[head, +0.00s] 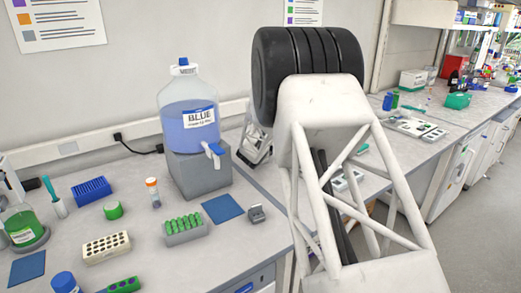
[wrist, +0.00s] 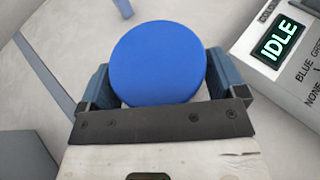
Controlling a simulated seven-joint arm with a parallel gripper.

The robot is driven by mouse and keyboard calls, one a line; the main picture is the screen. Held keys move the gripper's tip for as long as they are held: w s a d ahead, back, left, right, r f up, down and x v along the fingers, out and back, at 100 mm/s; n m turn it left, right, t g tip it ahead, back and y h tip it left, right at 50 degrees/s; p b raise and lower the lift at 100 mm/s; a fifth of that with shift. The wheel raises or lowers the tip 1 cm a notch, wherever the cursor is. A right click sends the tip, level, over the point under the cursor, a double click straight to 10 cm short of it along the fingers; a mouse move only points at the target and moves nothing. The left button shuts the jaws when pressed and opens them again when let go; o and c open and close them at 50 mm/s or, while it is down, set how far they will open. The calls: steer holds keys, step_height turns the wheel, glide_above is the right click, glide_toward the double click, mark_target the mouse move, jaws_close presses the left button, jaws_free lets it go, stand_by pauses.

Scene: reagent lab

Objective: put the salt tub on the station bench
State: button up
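In the wrist view, a round blue lid (wrist: 157,62), seemingly the salt tub's, fills the gap between the fingers of my gripper (wrist: 158,75). The fingers flank it closely on both sides and look shut on it. The tub's body and label are hidden beneath the lid. A pale bench surface (wrist: 215,20) shows around it; I cannot tell whether the tub touches it. In the head view my arm hides the gripper and the tub.
In the wrist view, a white device with a green IDLE display (wrist: 279,40) stands close at right. In the head view, a BLUE carboy (head: 190,110) stands on a grey block (head: 196,172), with a green tube rack (head: 184,230) and blue mat (head: 222,208) in front.

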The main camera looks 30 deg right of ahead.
steer(key=shift+o, duration=0.7)
steer(key=shift+r, duration=0.15)
steer(key=shift+a, duration=0.1)
steer(key=v, duration=1.2)
stand_by(0.4)
